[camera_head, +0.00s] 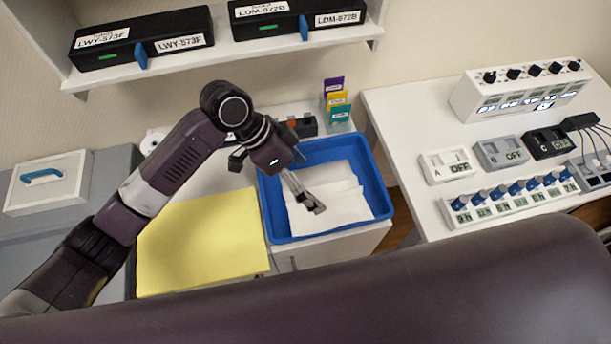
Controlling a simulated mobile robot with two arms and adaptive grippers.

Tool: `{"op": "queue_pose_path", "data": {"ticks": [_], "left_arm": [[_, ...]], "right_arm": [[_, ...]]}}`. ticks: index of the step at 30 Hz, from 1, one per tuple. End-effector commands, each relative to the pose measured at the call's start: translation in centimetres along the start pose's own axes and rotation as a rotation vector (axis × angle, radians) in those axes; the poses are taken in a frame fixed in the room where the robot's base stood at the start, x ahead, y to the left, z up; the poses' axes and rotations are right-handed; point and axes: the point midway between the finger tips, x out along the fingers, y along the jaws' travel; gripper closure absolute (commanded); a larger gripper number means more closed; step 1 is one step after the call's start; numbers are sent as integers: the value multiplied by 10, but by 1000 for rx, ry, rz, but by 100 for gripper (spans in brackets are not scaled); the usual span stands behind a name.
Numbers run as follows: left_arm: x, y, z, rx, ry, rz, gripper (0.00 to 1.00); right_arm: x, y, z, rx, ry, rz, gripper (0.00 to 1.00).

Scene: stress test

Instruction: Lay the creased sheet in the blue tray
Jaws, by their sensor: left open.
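The blue tray (383,203) stands on the white bench in the middle of the view. White paper (343,203), apparently a sheet with a crease, lies inside the tray, and its upper part shows a second overlapping layer or fold. My left gripper (312,206) is over the paper inside the tray outline, open, with nothing seen between its fingers. I cannot tell whether the fingertips touch the paper. The arm and gripper hide the tray's upper left corner and part of the paper. My right gripper is not in view.
A yellow sheet or pad (203,243) lies left of the tray. Coloured cards (336,100) stand behind it. A shelf with black labelled boxes (142,38) is above.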

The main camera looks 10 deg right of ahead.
Motion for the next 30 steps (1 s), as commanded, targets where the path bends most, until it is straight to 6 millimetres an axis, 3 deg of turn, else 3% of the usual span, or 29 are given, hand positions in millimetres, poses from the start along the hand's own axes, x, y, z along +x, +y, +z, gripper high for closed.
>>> {"op": "queue_pose_path", "data": {"ticks": [12,24,30], "left_arm": [[57,1,0,0,-2,2,3],[65,1,1,2,-2,0,3],[65,1,1,1,-2,0,24]], "right_arm": [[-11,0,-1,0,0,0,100],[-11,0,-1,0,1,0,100],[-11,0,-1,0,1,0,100]]}}
